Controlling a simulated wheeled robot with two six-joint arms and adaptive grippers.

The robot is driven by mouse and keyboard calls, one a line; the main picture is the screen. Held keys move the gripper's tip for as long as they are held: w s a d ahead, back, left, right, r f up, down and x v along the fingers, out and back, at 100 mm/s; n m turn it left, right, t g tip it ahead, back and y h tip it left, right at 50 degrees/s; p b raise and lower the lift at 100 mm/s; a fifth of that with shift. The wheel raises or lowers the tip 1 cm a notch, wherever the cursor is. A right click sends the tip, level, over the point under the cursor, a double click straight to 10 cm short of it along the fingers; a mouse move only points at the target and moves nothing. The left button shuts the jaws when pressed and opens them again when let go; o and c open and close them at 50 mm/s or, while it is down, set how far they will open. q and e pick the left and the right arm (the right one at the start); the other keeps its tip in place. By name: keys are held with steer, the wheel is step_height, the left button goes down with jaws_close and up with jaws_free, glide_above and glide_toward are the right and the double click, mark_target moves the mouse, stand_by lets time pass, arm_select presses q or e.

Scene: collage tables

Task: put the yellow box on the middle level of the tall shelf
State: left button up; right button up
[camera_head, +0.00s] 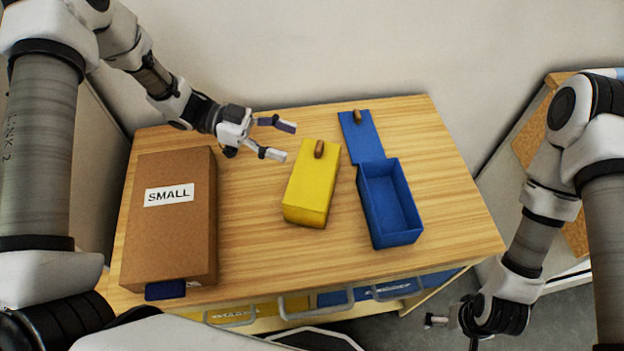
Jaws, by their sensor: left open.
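The yellow box (311,188) stands on the wooden table, with a small brown knob on its lid near the far end. My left gripper (281,141) is open and empty, to the left of the yellow box's far end, with its fingers pointing towards it and a gap between. My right gripper (432,320) is low at the bottom right, off the table's front right side; its fingers are only partly visible. The tall shelf cannot be made out in this view.
A brown carton (172,243) marked SMALL stands on the left of the wooden table (250,240). An open blue box (376,240) with its lid laid back sits right of the yellow box. Drawers with handles (318,306) line the table's front. A corkboard-coloured surface (533,130) is at right.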

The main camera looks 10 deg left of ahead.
mark_target(319, 145)
arm_select(q)
steer(key=p+x, duration=0.1)
steer(key=x, duration=0.1)
steer(key=p+x, duration=0.1)
steer(key=x, duration=0.2)
steer(key=w+p+x, duration=0.1)
steer(key=x, duration=0.1)
steer(key=shift+w+d+r, duration=0.1)
steer(key=shift+d+r, duration=0.05)
steer(key=shift+d, duration=0.35)
jaws_close()
